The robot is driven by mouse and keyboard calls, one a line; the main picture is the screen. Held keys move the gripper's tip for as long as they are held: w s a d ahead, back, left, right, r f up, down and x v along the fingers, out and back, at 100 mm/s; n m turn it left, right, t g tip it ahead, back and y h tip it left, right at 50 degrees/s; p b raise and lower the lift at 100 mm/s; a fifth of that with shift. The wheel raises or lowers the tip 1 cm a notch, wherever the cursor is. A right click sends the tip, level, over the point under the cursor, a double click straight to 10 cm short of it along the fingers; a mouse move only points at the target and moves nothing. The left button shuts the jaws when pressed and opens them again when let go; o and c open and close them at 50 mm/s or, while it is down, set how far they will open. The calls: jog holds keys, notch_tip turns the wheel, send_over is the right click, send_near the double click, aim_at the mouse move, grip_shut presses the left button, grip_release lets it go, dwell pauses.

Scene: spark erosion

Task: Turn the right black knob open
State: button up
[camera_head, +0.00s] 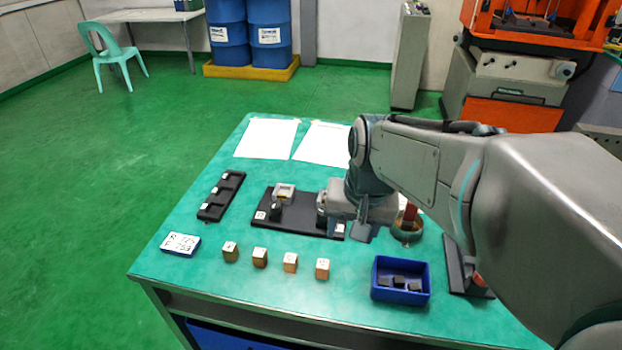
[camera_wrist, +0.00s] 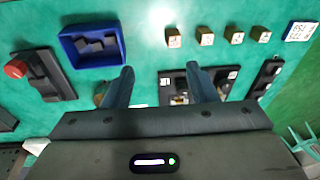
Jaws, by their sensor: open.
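A black plate (camera_head: 300,219) lies mid-table. A pale block-like fitting (camera_head: 284,192) and a dark upright knob (camera_head: 275,212) stand on its left part. A dark upright shape (camera_head: 321,218) at its right end is probably the right black knob, partly hidden by my arm. In the wrist view the plate (camera_wrist: 207,100) lies beyond my right-hand finger, which covers part of it. My gripper (camera_wrist: 160,70) is open, its two blue-grey fingers apart with nothing visibly between them. In the head view it hangs by the plate's right end; contact with the knob cannot be told.
Several wooden blocks (camera_head: 290,262) stand in front of the plate. A blue bin (camera_head: 401,295) with black pieces is at front right, near a black red-knobbed fixture (camera_wrist: 45,75). A black rack (camera_head: 220,197) lies left. A round pot (camera_head: 407,234) stands beside my gripper.

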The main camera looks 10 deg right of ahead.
jog(key=w+d+f+m+g+y, duration=0.1)
jog(key=w+d+f+m+y, duration=0.15)
jog(key=w+m, duration=0.65)
jog(key=w+d+f+m+g+y, duration=0.15)
jog(key=w+d+m, duration=0.3)
jog(key=w, duration=0.95)
jog(key=x, duration=1.4)
jog(key=shift+w+a, duration=0.1)
jog(key=shift+a, duration=0.35)
jog(key=c, duration=1)
